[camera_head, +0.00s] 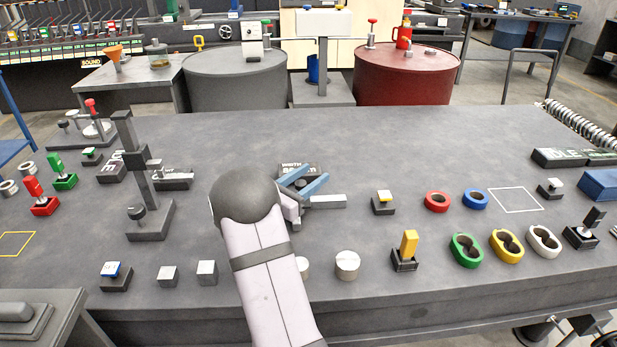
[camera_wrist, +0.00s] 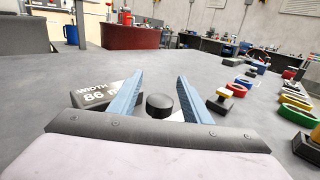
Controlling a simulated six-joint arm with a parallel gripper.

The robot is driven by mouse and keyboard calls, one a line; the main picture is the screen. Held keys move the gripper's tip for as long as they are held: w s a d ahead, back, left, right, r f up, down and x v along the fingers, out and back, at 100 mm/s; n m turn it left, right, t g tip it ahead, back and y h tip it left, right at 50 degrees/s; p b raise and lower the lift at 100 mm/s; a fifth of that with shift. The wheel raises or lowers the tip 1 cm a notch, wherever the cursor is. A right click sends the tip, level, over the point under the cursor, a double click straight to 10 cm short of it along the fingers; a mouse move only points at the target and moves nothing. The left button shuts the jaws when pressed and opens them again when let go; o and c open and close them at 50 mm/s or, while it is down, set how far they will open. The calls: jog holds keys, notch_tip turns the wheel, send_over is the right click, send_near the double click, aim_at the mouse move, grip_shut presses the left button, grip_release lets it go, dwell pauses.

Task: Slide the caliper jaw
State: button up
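My gripper (camera_head: 311,177) is low over the middle of the bench. Its two blue fingers are open and apart in the wrist view (camera_wrist: 160,82). A round black knob (camera_wrist: 160,106) shows between the fingers, nearer their base than their tips; I cannot tell whether either finger touches it. A dark block marked WIDTH with a reading of 86 (camera_wrist: 99,94) is beside the left finger, and its top shows behind the gripper in the head view (camera_head: 290,167). A light grey bar (camera_head: 328,201) sticks out right of the gripper, perhaps the caliper's beam. The caliper jaw itself is mostly hidden.
A dark upright stand (camera_head: 147,185) is left of my arm. A yellow-topped button (camera_head: 383,205), red ring (camera_head: 437,201) and blue ring (camera_head: 475,198) lie to the right. Light cylinders stand near the front edge. Grey and red barrels (camera_head: 404,78) stand behind the bench. The bench's back middle is clear.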

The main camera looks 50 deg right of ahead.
aim_at(296, 186)
jog(key=shift+a, duration=3.7)
jog(key=shift+r, duration=0.1)
